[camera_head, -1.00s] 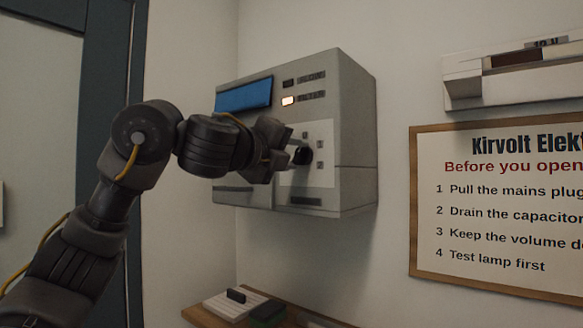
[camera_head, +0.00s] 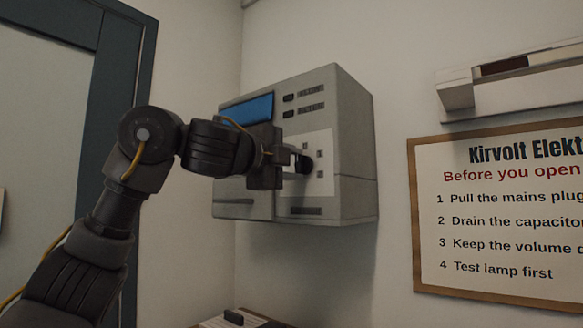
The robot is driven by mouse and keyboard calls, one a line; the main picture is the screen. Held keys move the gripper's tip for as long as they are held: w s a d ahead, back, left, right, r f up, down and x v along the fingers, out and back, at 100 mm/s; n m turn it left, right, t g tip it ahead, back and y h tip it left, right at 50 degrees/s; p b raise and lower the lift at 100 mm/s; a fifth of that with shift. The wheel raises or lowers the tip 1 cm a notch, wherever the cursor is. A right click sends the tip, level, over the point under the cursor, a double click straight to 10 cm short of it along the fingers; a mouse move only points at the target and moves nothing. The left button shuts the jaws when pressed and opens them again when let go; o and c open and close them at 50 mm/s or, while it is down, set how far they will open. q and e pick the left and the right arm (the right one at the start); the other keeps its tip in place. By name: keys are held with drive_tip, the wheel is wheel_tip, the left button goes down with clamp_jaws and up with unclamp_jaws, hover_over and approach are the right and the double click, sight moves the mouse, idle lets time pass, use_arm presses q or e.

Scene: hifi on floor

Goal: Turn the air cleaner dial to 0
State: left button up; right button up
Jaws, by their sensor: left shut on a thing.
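The air cleaner (camera_head: 350,140) is a grey box on the wall, with a blue panel (camera_head: 247,110) at its upper left. Its dark round dial (camera_head: 305,164) sits on a pale plate (camera_head: 322,185) with several small square marks around it. The marks are too small to read, and the dial's pointing direction cannot be made out. My left gripper (camera_head: 296,161) reaches in from the left and is shut on the dial, its fingers hiding part of it. My right gripper is not in view.
Two small dark indicators (camera_head: 288,98) sit beside labels above the dial plate. A framed warning sign (camera_head: 500,215) hangs to the right, below a pale wall unit (camera_head: 458,92). A shelf with a dark item (camera_head: 234,317) is at the bottom. A dark door frame (camera_head: 120,60) stands left.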

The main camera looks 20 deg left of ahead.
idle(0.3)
use_arm(q)
drive_tip(key=o, duration=1)
drive_tip(key=shift+a, duration=0.1)
drive_tip(key=shift+s, duration=0.25)
drive_tip(key=b+v, duration=0.5)
drive_tip(key=v, duration=0.5)
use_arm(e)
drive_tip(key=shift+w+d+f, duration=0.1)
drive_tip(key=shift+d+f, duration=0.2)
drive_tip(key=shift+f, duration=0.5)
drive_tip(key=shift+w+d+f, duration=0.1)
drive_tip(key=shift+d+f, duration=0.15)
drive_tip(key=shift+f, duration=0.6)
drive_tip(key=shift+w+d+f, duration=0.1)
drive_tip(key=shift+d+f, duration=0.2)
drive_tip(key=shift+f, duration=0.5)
use_arm(q)
drive_tip(key=shift+s+a+f, duration=0.1)
drive_tip(key=shift+s+a, duration=0.05)
drive_tip(key=shift+a, duration=0.05)
